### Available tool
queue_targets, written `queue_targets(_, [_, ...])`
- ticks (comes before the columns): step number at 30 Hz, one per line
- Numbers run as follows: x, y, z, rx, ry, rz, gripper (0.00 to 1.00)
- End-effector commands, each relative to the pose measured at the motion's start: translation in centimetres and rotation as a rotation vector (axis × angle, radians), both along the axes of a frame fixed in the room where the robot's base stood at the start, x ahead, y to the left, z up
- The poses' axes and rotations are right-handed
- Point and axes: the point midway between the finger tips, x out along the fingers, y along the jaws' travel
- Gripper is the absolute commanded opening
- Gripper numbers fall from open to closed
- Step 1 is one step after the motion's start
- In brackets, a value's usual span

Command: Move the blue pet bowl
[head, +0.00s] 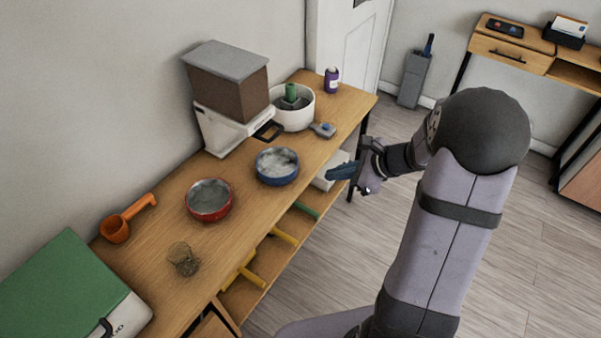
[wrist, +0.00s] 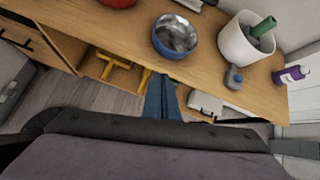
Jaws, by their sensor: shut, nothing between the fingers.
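The blue pet bowl (head: 277,167) stands upright on the wooden counter, in front of the dispenser, and its inside looks grey and metallic. It also shows in the wrist view (wrist: 175,36), near the counter's front edge. My gripper (head: 332,173) is to the right of the bowl in the head view, off the counter's front edge and apart from the bowl. Its blue fingers also show in the wrist view (wrist: 164,84); they are together and hold nothing.
A red bowl (head: 209,200) stands left of the blue bowl. Behind are a brown-and-white dispenser (head: 229,90) and a white round container (head: 293,108). A grey brush-like tool (head: 323,130), a purple bottle (head: 332,80), an orange scoop (head: 127,219) and a green-lidded box (head: 70,285) also stand there.

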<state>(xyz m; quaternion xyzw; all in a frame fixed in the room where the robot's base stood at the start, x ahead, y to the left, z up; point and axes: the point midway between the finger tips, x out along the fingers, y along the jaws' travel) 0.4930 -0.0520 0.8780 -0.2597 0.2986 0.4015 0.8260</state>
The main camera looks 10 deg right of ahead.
Motion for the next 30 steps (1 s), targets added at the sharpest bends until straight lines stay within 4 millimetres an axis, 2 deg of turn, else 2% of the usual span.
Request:
queue_targets(7, [0.1,-0.3,-0.1,0.113,0.125,-0.18,0.0])
queue_targets(17, [0.3,0.0,-0.5,0.131,0.143,-0.201,0.0])
queue_targets(23, [1.2,1.1,-1.9,0.131,0.145,-0.198,0.0])
queue_targets(30, [3.3,3.2,-4.9,0.131,0.145,-0.197,0.0])
